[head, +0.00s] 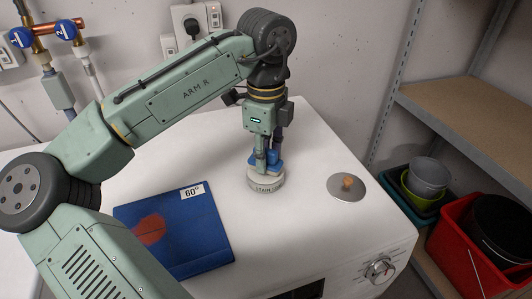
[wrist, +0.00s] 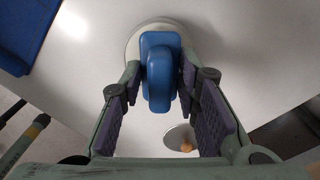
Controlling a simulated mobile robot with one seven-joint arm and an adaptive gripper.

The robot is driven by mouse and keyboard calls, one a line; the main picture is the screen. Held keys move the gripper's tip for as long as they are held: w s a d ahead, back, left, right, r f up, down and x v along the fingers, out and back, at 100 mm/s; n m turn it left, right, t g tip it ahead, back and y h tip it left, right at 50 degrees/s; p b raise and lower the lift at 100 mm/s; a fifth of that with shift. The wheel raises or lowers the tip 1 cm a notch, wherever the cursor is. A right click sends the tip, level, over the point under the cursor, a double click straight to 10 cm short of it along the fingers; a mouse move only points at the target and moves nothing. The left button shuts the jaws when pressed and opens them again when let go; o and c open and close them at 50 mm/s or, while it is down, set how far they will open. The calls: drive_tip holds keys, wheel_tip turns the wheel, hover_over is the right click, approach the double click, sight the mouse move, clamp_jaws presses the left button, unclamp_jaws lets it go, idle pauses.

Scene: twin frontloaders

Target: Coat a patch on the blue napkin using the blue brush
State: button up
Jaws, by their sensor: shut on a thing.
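My gripper (head: 266,158) points straight down over a round white pot (head: 266,183) whose label starts with "STAIN". It is shut on the blue brush (wrist: 158,72), which also shows as a blue block between the fingers in the head view. The brush's lower end is hidden at the pot's mouth, so I cannot tell how deep it sits. The blue napkin (head: 195,232) lies flat to the left of the pot. It has a reddish-orange patch on its left part and a "60°" tag at its top edge.
A round metal lid (head: 335,188) with an orange-brown knob lies right of the pot. All stand on a white machine top (head: 305,245) with a dial at its front. A shelf (head: 480,110), stacked bowls (head: 427,178) and a red bucket (head: 465,240) are to the right.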

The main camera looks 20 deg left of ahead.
sight(266, 150)
drive_tip(key=shift+f, duration=0.6)
idle(2.0)
wheel_tip(266, 150, up, 7)
drive_tip(key=p, duration=0.7)
drive_tip(key=shift+r, duration=0.1)
idle(0.7)
